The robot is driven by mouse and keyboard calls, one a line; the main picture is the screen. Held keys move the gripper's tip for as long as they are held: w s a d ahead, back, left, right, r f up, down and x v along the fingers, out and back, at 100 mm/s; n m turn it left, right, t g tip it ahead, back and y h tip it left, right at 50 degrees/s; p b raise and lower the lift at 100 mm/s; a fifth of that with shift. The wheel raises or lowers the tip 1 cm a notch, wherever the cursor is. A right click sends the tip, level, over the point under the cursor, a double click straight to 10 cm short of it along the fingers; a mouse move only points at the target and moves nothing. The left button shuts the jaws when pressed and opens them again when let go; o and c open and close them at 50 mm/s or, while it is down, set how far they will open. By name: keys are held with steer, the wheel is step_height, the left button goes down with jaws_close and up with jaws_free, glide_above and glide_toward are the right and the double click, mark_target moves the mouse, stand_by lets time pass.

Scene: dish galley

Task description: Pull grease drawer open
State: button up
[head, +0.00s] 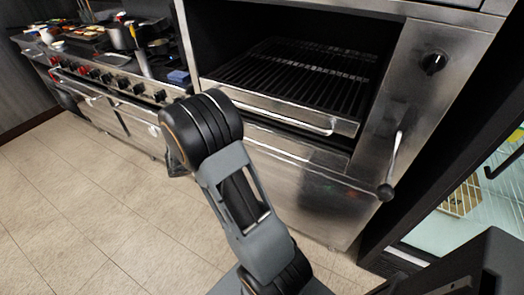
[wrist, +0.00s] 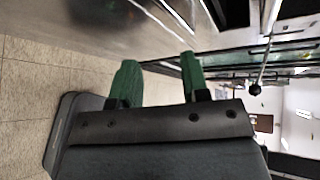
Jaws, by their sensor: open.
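The stainless broiler (head: 315,195) fills the middle of the head view. Its black grate (head: 300,80) sits in a dark opening, with a front rail and bar handle (head: 290,122) below. Under that is a projecting steel ledge (head: 300,152); I cannot tell whether this is the grease drawer's front. In the wrist view my gripper (wrist: 158,78) has two green fingers, apart with nothing between them. A steel front (wrist: 90,25) lies ahead of the fingers; no contact is visible. My arm hides the gripper and part of the broiler front in the head view.
The ball also shows in the wrist view (wrist: 255,89). A range (head: 110,90) with pots stands left. Tiled floor (head: 80,200) is clear.

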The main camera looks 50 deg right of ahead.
mark_target(262, 144)
steer(key=d+f+n, duration=0.2)
steer(key=d, duration=0.3)
steer(key=d+f+n+h+b, duration=0.1)
steer(key=d+f+n, duration=0.1)
steer(key=d, duration=0.3)
steer(key=d+f+n+h+b, duration=0.1)
steer(key=d+f, duration=0.1)
steer(key=d, duration=0.3)
steer(key=shift+w+d+n+t, duration=0.2)
steer(key=shift+w+n+t, duration=0.1)
steer(key=shift+n+t, duration=0.1)
jaws_close()
